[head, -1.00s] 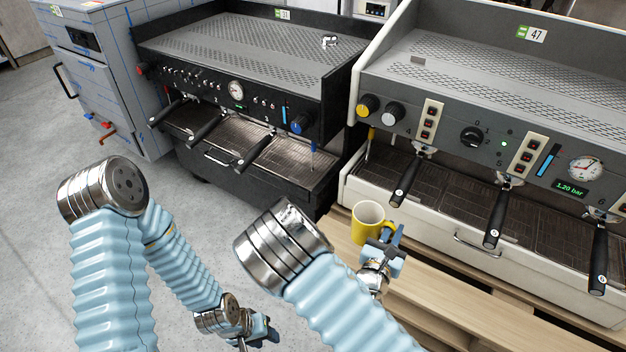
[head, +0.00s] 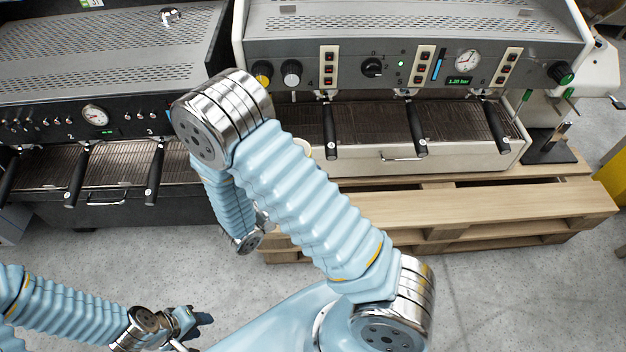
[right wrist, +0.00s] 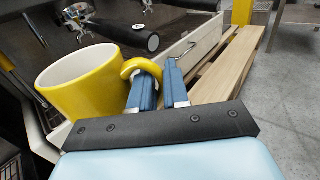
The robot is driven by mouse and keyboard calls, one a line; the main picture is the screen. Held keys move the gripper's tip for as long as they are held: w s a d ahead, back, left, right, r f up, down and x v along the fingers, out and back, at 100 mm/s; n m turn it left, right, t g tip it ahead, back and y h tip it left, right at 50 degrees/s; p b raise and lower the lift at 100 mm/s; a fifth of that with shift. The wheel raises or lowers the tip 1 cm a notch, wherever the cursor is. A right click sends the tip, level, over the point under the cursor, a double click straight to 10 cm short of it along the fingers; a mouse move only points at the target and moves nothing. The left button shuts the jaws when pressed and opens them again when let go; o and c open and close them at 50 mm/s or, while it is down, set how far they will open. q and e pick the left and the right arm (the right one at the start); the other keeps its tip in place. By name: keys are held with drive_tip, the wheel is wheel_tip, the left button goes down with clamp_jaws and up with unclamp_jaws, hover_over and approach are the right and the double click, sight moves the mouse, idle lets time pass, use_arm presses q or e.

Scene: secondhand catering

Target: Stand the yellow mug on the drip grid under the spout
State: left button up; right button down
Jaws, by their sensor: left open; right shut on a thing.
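The yellow mug (right wrist: 85,88) shows in the right wrist view with its pale, empty inside visible. My right gripper (right wrist: 161,88) is shut on its handle. In the head view my right arm hides that gripper and nearly all of the mug; only a bit of rim (head: 304,147) shows, in front of the grey-and-white machine. That machine's dark drip grid (head: 375,122) lies under several black-handled portafilters (head: 331,132). The spout over the grid is too small to make out. My left gripper (head: 187,321) is open and empty, low over the floor at bottom left.
The grey-and-white espresso machine (head: 300,47) stands on a wooden pallet (head: 470,205). A black espresso machine (head: 60,120) is on the left. Portafilter handles jut out over the trays' front edges. A black stand (head: 550,148) is at right. Grey floor in front is open.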

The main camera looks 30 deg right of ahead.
drive_tip(key=shift+w+d+f+b, duration=0.45)
drive_tip(key=shift+w+d, duration=1.15)
drive_tip(key=shift+w, duration=1)
drive_tip(key=shift+w+d+f+b, duration=0.3)
drive_tip(key=shift+w+d+b, duration=0.3)
drive_tip(key=shift+w+d, duration=1.5)
drive_tip(key=shift+w+d+f+b, duration=0.45)
drive_tip(key=shift+w+d, duration=0.7)
drive_tip(key=shift+w, duration=1.9)
drive_tip(key=c, duration=1)
unclamp_jaws()
drive_tip(key=shift+c, duration=0.2)
